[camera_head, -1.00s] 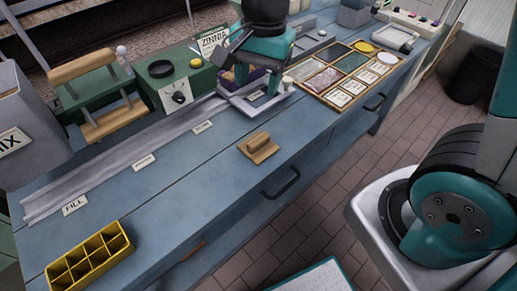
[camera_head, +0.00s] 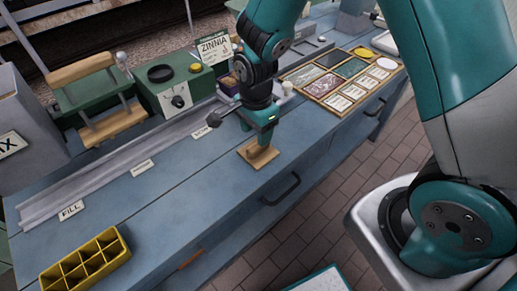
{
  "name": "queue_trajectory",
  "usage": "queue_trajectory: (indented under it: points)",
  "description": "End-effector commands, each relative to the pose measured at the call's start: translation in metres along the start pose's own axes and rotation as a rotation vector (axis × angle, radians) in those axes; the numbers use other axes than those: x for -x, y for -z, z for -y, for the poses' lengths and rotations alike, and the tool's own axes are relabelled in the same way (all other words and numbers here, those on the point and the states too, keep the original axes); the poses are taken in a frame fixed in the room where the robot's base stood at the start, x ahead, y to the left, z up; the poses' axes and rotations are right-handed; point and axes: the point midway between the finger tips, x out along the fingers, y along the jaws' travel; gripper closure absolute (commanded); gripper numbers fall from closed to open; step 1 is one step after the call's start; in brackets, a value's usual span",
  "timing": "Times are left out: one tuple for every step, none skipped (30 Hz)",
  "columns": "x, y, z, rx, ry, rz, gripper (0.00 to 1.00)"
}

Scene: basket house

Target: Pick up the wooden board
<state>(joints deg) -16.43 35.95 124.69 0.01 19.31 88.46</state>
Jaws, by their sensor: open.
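The wooden board (camera_head: 262,157) is a small flat square of light wood lying on the blue workbench (camera_head: 185,195), near its front edge. In the earlier frame a raised block handle shows on its top. My gripper (camera_head: 260,146) points down right over the board, its fingers at the handle. The fingers and the handle are mostly hidden under the gripper body. The gripper is open, and I cannot tell whether it touches the handle. The board lies flat on the bench.
A yellow compartment tray (camera_head: 86,262) sits at the front left. A grey rail (camera_head: 100,180) with labels runs behind. A green box with a dial (camera_head: 172,88) stands at the back. A wooden sorting tray (camera_head: 345,80) lies to the right. Bench around the board is clear.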

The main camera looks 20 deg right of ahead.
Motion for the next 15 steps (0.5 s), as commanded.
queue_trajectory:
  points:
    - [-0.004,0.001,-0.001,0.0,-0.003,0.0,0.47]
    - [-0.007,0.001,-0.001,0.0,-0.004,0.0,0.47]
    - [-0.013,0.002,-0.002,0.0,-0.005,0.0,0.47]
    - [-0.017,0.002,-0.003,-0.001,-0.006,0.0,0.47]
    - [-0.022,0.003,-0.003,0.0,-0.006,0.0,0.47]
    - [-0.029,0.004,-0.004,0.0,-0.006,0.0,0.47]
    - [-0.034,0.004,-0.004,0.0,-0.006,0.0,0.47]
    - [-0.038,0.004,-0.004,0.001,-0.006,0.0,0.47]
    - [-0.043,0.004,-0.004,0.001,-0.005,0.0,0.47]
    - [-0.046,0.004,-0.004,0.0,-0.004,0.0,0.47]
    - [-0.048,0.004,-0.004,0.0,-0.004,-0.001,0.47]
    - [-0.05,0.004,-0.004,0.0,-0.004,-0.001,0.47]
    - [-0.051,0.004,-0.004,0.0,-0.004,-0.001,0.47]
    - [-0.051,0.004,-0.003,0.0,-0.003,-0.001,0.47]
    - [-0.051,0.004,-0.003,0.0,-0.002,-0.001,0.47]
